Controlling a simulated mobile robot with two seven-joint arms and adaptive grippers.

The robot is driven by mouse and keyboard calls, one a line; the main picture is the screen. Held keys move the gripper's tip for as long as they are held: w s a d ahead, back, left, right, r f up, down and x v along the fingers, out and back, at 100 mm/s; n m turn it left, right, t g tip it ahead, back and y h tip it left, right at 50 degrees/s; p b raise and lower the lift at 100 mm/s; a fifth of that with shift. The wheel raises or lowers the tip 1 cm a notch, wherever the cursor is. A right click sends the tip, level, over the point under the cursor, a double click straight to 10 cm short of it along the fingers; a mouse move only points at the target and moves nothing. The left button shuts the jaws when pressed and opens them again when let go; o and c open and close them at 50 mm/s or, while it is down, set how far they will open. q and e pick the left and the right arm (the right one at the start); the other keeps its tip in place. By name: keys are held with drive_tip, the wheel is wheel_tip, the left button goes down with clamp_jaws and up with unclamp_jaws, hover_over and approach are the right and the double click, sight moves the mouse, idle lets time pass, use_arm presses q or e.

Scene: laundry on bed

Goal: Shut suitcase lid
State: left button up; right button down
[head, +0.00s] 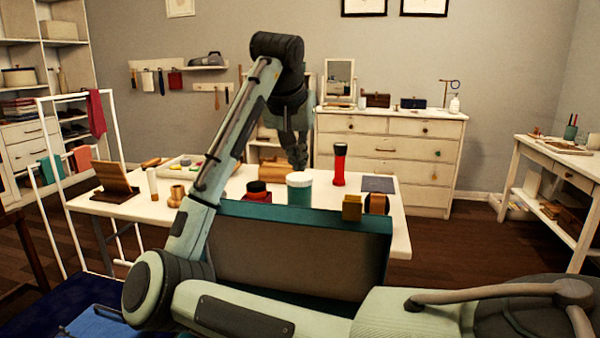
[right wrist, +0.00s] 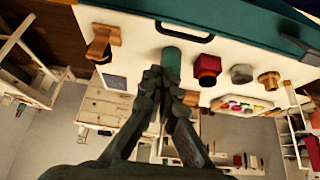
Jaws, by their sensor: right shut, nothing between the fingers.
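The suitcase lid (head: 310,260) stands raised, teal on its edge and grey-brown on the inner face turned toward me. In the right wrist view the teal outside of the lid (right wrist: 230,22) runs along the top, with a dark handle (right wrist: 183,32). My right arm crosses in front of the lid and bends up over it. My right gripper (head: 300,162) points down beyond the lid, above the table, apart from the lid. Its fingertips (right wrist: 162,78) are together and empty. The suitcase base is mostly hidden by my arm. My left gripper is out of view.
The white table (head: 398,235) behind the lid holds a teal jar (head: 299,192), a red flashlight (head: 339,168), a red box (head: 257,192) and a wooden block (head: 352,207). A white dresser (head: 395,150) stands behind. Floor shows at right.

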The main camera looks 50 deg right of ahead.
sight(300, 208)
drive_tip(key=x, duration=0.8)
drive_tip(key=shift+d+f, duration=0.15)
drive_tip(key=shift+f, duration=0.25)
drive_tip(key=shift+s+a+f, duration=0.15)
drive_tip(key=shift+s+a, duration=0.15)
drive_tip(key=shift+a, duration=0.3)
drive_tip(key=shift+s+a+f, duration=0.1)
drive_tip(key=shift+s+a, duration=0.15)
drive_tip(key=shift+a, duration=0.35)
drive_tip(key=shift+s+a+f, duration=0.15)
drive_tip(key=shift+s+a, duration=0.15)
drive_tip(key=shift+a, duration=0.25)
